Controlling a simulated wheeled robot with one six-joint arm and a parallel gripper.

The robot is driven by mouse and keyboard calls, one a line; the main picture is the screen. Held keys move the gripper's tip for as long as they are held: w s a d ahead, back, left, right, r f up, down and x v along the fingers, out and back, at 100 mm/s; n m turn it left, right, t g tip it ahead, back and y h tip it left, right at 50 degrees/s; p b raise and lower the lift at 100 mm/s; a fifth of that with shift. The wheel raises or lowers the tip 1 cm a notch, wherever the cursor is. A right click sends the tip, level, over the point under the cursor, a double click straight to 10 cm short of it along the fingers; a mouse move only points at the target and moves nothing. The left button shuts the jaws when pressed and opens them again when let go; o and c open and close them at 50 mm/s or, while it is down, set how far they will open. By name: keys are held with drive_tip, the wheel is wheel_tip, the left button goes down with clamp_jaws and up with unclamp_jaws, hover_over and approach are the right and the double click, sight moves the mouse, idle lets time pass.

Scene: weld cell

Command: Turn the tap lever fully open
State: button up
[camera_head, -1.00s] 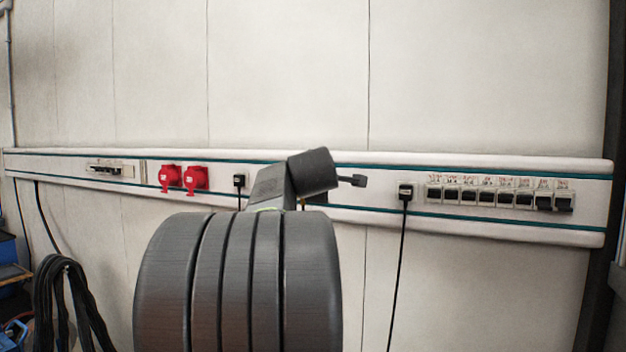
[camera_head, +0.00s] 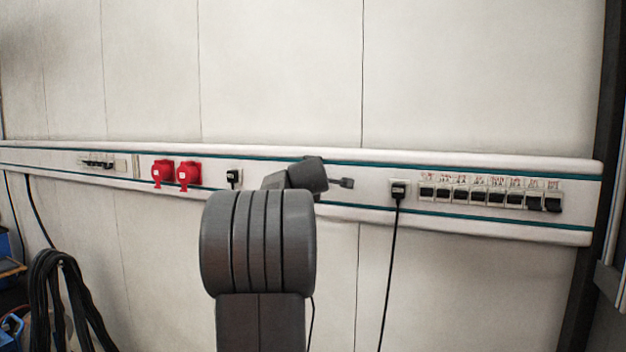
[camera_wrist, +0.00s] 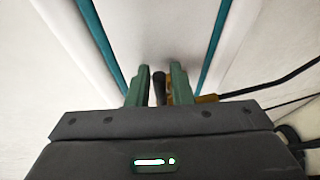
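In the wrist view my gripper (camera_wrist: 159,80) has its two green fingers apart. A short dark piece (camera_wrist: 159,88), which looks like the tap lever, stands between them. A brass tap part (camera_wrist: 206,98) shows beside and behind the right finger. Small gaps seem to show beside the dark piece, so the fingers do not look clamped on it. The rest of the tap is hidden by the fingers and gripper body. In the head view my arm hides the gripper and the tap.
A white wall rail (camera_head: 365,214) with teal stripes runs across the wall. It carries red sockets (camera_head: 188,174), black plugs (camera_head: 398,188) with hanging cables and a row of switches (camera_head: 490,194). Coiled black hoses (camera_head: 60,285) hang at lower left. A dark post (camera_head: 590,150) stands at right.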

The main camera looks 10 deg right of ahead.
clamp_jaws()
drive_tip(key=b, duration=0.2)
drive_tip(key=m+h+b, duration=0.1)
drive_tip(key=b, duration=0.1)
drive_tip(key=shift+s+a+f, duration=0.15)
drive_tip(key=shift+a+f, duration=0.05)
drive_tip(key=shift+f, duration=0.15)
drive_tip(key=shift+s+a+r+m+g+h+b, duration=0.1)
drive_tip(key=shift+s+a+m+g+h+b, duration=0.25)
drive_tip(key=shift+m+g+h, duration=0.9)
drive_tip(key=shift+s+a+r+m+g+h+b, duration=0.2)
drive_tip(key=shift+a+m+g+h+b, duration=0.35)
drive_tip(key=shift+m+g+h, duration=0.7)
drive_tip(key=shift+s+a+r+m+g+h+b, duration=0.2)
drive_tip(key=shift+a+m+g+h+b, duration=0.45)
drive_tip(key=shift+m+h, duration=1)
drive_tip(key=shift+s+d+f+g+h, duration=0.1)
drive_tip(key=shift+d+f+g+h, duration=0.15)
drive_tip(key=shift+h, duration=0.1)
